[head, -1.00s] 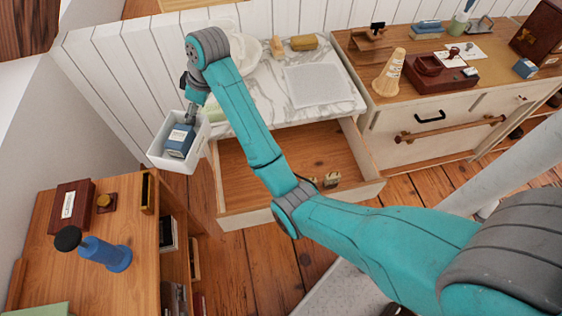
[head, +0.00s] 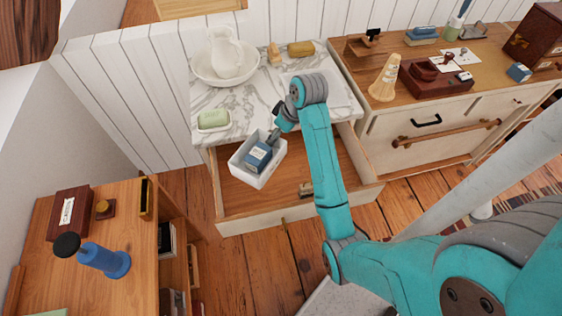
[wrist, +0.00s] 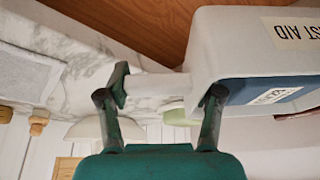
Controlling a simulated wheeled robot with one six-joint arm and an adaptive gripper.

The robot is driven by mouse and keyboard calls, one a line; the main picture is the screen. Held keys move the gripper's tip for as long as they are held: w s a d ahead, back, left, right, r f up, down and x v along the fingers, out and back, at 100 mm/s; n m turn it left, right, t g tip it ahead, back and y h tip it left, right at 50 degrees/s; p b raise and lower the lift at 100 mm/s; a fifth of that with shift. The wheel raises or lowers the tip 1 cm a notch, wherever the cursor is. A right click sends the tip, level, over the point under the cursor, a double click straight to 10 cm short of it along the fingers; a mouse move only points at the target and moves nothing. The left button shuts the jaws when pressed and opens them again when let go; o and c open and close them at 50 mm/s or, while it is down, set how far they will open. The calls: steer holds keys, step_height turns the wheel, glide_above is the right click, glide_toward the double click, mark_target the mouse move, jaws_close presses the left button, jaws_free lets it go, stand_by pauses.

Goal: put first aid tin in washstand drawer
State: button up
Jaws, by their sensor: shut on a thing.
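The first aid tin (head: 240,165) is a white open-topped box with a blue box (head: 258,155) inside it. My gripper (head: 275,135) is shut on the tin at its upper right side and holds it in the air. In the wrist view, my gripper (wrist: 167,84) has a white part of the tin (wrist: 225,40) between its fingers, and part of a "FIRST AID" label shows. The washstand drawer (head: 235,197) is pulled open below the marble top. In the head view the tin appears over the drawer's left part, seemingly above it; its exact height is unclear.
A small pale object (head: 305,189) lies in the drawer, partly behind my arm. On the marble top (head: 245,105) are a pitcher in a basin (head: 225,62), a green soap dish (head: 213,120) and brushes. A wooden cabinet (head: 115,205) stands at the left.

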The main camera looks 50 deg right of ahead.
step_height(320, 180, down, 15)
steer(key=shift+f, duration=0.15)
stand_by(0.4)
steer(key=o, duration=1.5)
steer(key=v, duration=1.2)
steer(key=shift+w, duration=0.1)
